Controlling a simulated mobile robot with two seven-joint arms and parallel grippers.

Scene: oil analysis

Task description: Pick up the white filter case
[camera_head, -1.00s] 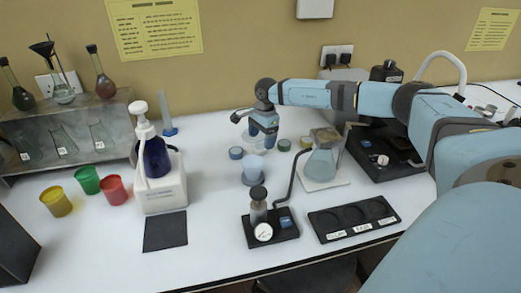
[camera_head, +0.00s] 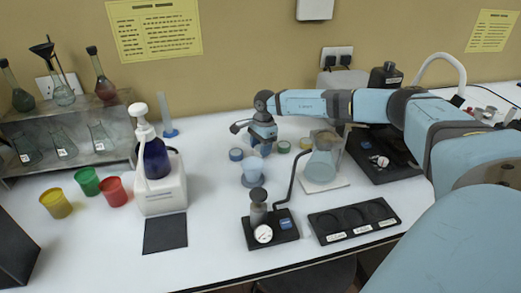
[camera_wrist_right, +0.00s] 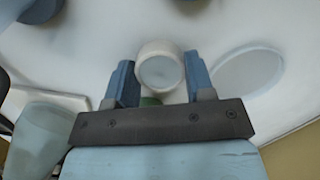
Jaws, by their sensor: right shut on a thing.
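My right gripper (camera_head: 263,146) points down over the white bench in the head view. In the right wrist view its two blue fingers (camera_wrist_right: 161,85) are on either side of the white filter case (camera_wrist_right: 159,68), a small round white case with a greyish top, and are shut on it. In the head view the case is mostly hidden by the gripper, and I cannot tell whether it touches the bench. My left gripper is not in view.
A flask (camera_head: 321,163) and a black tray (camera_head: 353,217) are to the right, and a pump bottle (camera_head: 154,157) to the left.

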